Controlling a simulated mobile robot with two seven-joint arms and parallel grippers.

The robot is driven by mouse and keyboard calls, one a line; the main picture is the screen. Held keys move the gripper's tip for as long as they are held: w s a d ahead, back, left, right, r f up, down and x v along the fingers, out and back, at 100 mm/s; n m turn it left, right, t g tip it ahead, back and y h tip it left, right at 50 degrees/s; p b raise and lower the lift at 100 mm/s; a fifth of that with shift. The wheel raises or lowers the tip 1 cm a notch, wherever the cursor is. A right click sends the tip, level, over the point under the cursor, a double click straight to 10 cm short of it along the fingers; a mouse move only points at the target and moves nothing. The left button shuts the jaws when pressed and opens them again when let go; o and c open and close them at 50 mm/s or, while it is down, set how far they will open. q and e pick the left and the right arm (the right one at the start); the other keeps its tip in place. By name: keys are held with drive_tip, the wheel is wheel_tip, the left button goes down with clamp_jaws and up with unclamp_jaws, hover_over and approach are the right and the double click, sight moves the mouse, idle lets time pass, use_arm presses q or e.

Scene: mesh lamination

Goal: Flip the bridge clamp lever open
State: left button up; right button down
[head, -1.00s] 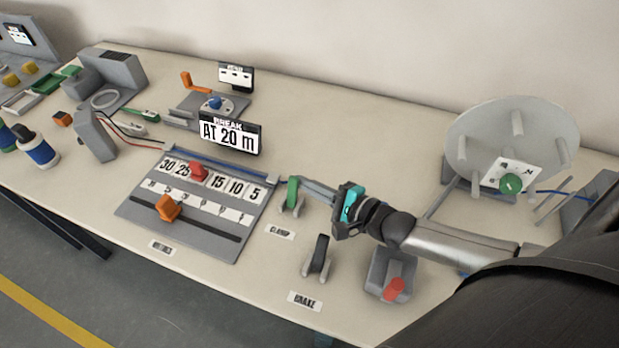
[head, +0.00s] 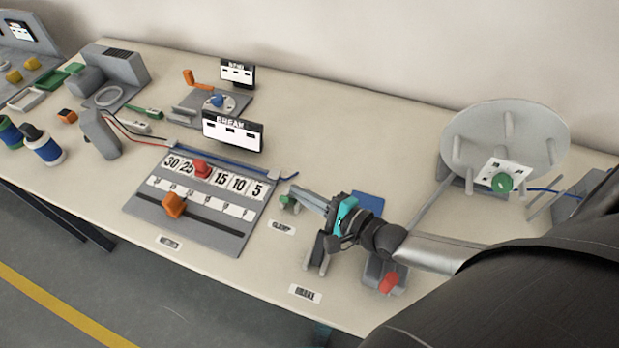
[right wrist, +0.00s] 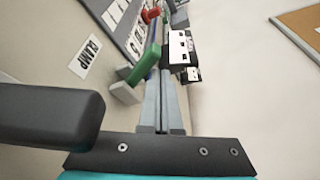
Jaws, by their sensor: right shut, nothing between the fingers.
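The green clamp lever (head: 287,201) is beside the CLAMP label (head: 282,227) in the head view, largely covered by my right gripper. It also shows in the right wrist view (right wrist: 145,66), above a pale grey base (right wrist: 124,93), left of the fingers. My right gripper (head: 297,193) is shut with nothing between its long grey fingers. Its tips are close to the lever; I cannot tell whether they touch. My left gripper is not in view.
The black brake lever (head: 315,250) stands just below my right gripper. The numbered board (head: 190,233) lies to the left. The back middle of the table (head: 340,130) is clear.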

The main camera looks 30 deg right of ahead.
idle(0.6)
drive_tip(key=shift+p+v, duration=0.3)
drive_tip(key=shift+v, duration=3.45)
